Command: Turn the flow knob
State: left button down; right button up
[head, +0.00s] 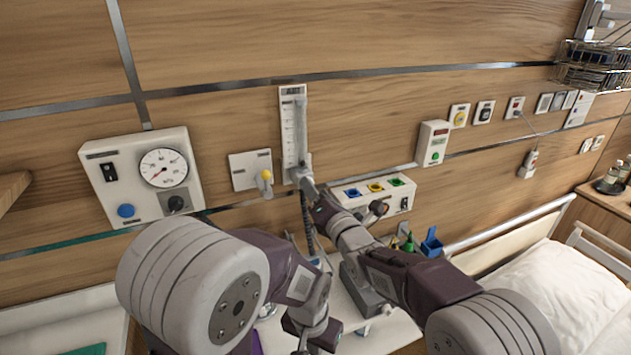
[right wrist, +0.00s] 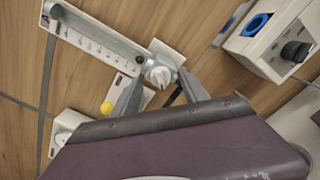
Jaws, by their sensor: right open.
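The flow meter (head: 294,125) is a white upright panel with a clear scaled tube on the wood wall; it shows tilted in the right wrist view (right wrist: 95,37). Its pale grey ridged flow knob (right wrist: 160,74) is at the tube's lower end. My right gripper (right wrist: 160,80) is open, with one fingertip on each side of the knob; whether they touch it I cannot tell. In the head view the right gripper (head: 303,174) largely hides the knob. My left gripper (head: 312,335) hangs low, bent down over the bedside area, and its jaws are not clear.
A gauge box (head: 145,177) is left of the meter, and a small plate with a yellow knob (head: 265,175) is close beside it. A box with coloured sockets (head: 375,196) is to the right. A bed (head: 560,285) with a pillow stands at lower right.

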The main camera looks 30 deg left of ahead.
jog(key=shift+x, duration=0.9)
jog(key=shift+s, duration=0.1)
